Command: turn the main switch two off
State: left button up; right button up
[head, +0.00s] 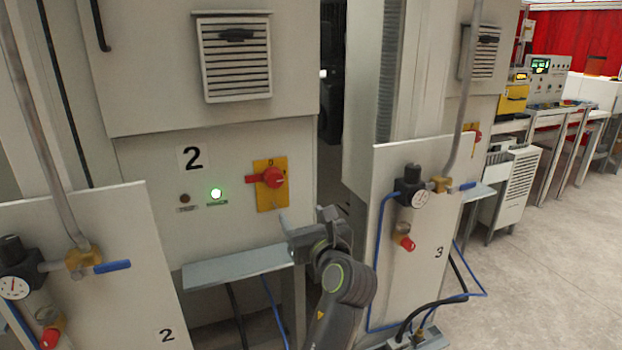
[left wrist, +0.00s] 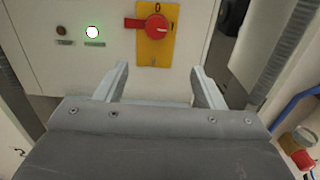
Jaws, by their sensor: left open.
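The main switch two is a red rotary knob (head: 272,178) on a yellow plate (head: 265,203), on the grey cabinet front beside the big number 2. Its handle points left, sideways from the 0 at the top of the plate. In the left wrist view the red knob (left wrist: 152,27) also shows at the top, its handle to the left. My left gripper (head: 285,231) is below and a little right of the knob, apart from it. In the left wrist view its two fingers (left wrist: 158,80) are spread wide with nothing between them. My right gripper is not seen.
A green lamp (head: 216,193) glows left of the switch beside a dark lamp (head: 185,198). A grey shelf (head: 235,268) juts out below. Panels with gauges, valves and hoses stand at left and right, the right panel (head: 420,260) close to my arm.

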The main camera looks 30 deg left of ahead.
pick_arm(q)
jog(key=p, duration=0.3)
send_near(276, 182)
jog(key=x, duration=0.7)
jog(key=shift+w+a, duration=0.25)
jog(key=shift+p+x, duration=0.3)
jog(key=shift+x, duration=0.6)
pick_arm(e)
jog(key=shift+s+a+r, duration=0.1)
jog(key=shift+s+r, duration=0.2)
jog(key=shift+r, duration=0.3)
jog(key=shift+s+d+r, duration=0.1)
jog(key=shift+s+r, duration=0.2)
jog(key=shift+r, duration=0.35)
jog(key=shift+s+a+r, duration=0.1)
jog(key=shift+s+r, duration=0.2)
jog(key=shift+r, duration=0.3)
pick_arm(q)
jog(key=shift+c, duration=0.3)
jog(key=c, duration=0.9)
